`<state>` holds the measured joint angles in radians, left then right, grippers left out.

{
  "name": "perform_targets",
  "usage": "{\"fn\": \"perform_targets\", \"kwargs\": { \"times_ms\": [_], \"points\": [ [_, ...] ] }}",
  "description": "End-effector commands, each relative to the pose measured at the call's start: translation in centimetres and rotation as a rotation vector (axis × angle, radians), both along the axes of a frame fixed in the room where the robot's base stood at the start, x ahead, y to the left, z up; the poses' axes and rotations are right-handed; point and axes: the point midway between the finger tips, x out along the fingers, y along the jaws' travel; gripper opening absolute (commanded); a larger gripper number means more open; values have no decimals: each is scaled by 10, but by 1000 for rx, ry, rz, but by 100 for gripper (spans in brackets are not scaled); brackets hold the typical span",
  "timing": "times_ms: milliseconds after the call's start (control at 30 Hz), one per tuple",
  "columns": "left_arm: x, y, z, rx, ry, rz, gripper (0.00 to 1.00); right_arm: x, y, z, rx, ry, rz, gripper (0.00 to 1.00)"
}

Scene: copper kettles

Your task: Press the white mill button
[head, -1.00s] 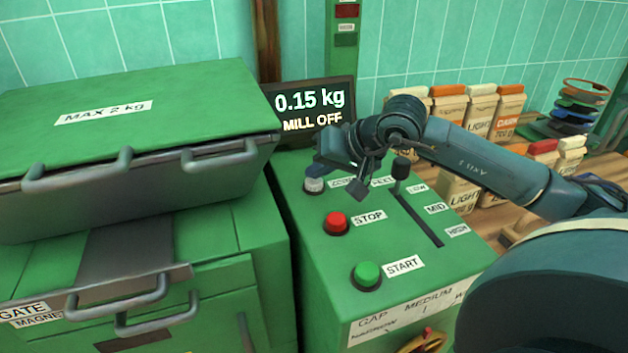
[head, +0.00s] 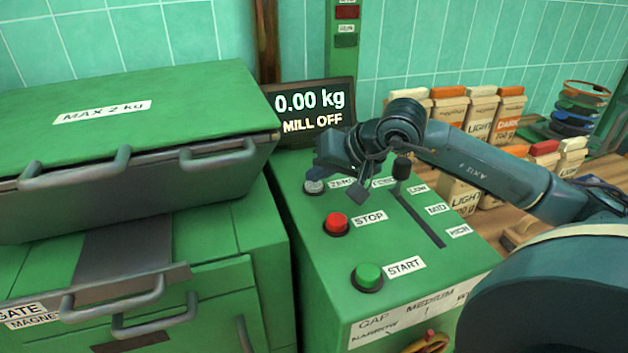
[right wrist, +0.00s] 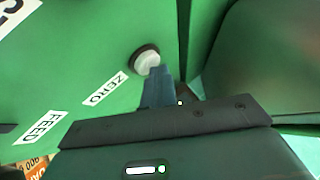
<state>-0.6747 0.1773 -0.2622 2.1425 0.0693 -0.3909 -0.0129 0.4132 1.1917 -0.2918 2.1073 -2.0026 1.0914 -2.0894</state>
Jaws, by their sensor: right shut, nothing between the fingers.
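The white button (head: 314,187), labelled ZERO, sits at the back left of the green mill panel (head: 300,240). In the right wrist view the white button (right wrist: 147,62) shows its pale cap in a dark ring. My right gripper (head: 318,173) is shut and empty, its fingertips at the button and covering part of it. In the right wrist view the fingertips (right wrist: 158,72) overlap the cap's edge and seem to touch it. The display (head: 313,110) reads 0.00 kg and MILL OFF. My left gripper is not in view.
A red STOP button (head: 337,223), a green START button (head: 368,276) and a feed lever (head: 402,168) share the panel. A green lidded bin (head: 130,130) stands at left. Several paper bags (head: 482,110) stand on the wooden counter behind my right arm.

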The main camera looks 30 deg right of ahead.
Motion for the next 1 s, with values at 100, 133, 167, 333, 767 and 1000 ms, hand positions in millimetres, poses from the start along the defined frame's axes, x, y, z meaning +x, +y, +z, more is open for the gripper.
{"fn": "perform_targets", "kwargs": {
  "times_ms": [100,133,167,333,767,1000],
  "points": [
    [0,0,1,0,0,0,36,0,0,0,0,4,0,0],
    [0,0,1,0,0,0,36,-1,0,1,0,4,0,0],
    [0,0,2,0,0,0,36,0,0,2,0,4,0,0],
    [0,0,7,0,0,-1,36,0,0,12,-1,3,1,0],
    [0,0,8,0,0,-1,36,0,0,18,0,2,1,0],
    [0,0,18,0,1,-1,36,0,0,33,0,0,0,0]
  ]
}}
